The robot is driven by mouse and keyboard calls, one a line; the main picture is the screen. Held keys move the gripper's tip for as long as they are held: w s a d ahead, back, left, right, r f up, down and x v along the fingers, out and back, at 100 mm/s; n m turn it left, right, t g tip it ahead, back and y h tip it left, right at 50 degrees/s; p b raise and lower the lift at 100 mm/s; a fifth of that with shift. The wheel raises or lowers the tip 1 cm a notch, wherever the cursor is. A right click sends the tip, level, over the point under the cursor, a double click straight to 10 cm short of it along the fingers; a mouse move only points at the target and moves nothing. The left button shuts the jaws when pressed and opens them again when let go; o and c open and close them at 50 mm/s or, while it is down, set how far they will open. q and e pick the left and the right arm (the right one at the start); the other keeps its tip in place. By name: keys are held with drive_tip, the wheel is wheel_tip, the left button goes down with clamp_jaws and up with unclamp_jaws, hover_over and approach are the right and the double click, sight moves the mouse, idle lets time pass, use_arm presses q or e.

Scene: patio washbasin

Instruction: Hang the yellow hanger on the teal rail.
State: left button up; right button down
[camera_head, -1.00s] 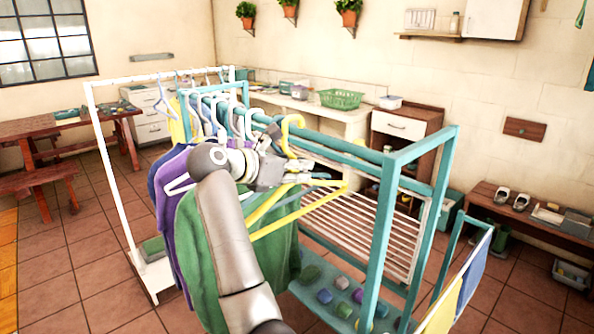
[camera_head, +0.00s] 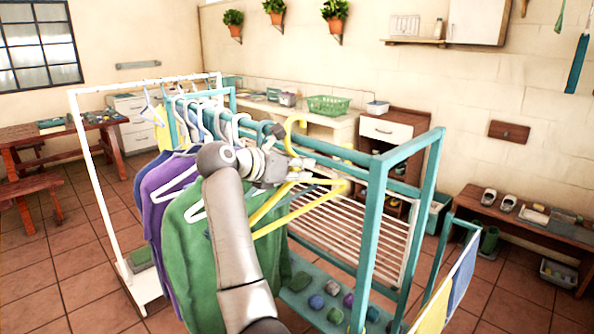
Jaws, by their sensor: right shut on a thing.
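The yellow hanger (camera_head: 300,215) hangs in my right gripper (camera_head: 305,172), which is shut on it just below the hook. The hanger is bare, and its bar slopes up to the right. Its hook (camera_head: 303,128) overlaps the teal rail (camera_head: 338,153) in the head view. I cannot tell whether the hook is around the rail or in front of it. The rail is the top bar of a teal rack, and its front stretch right of the hook is bare. My left gripper is not in view.
Several hangers with clothes, among them a green garment (camera_head: 190,260) and a purple one (camera_head: 155,215), crowd the rail's left part. A teal upright (camera_head: 371,245) ends the rail at right. A white rack (camera_head: 104,190) stands behind at left.

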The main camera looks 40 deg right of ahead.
drive_tip(key=shift+f, duration=0.2)
idle(0.4)
drive_tip(key=shift+f+b, duration=1.1)
drive_tip(key=shift+b, duration=0.05)
drive_tip(key=c, duration=1.4)
unclamp_jaws()
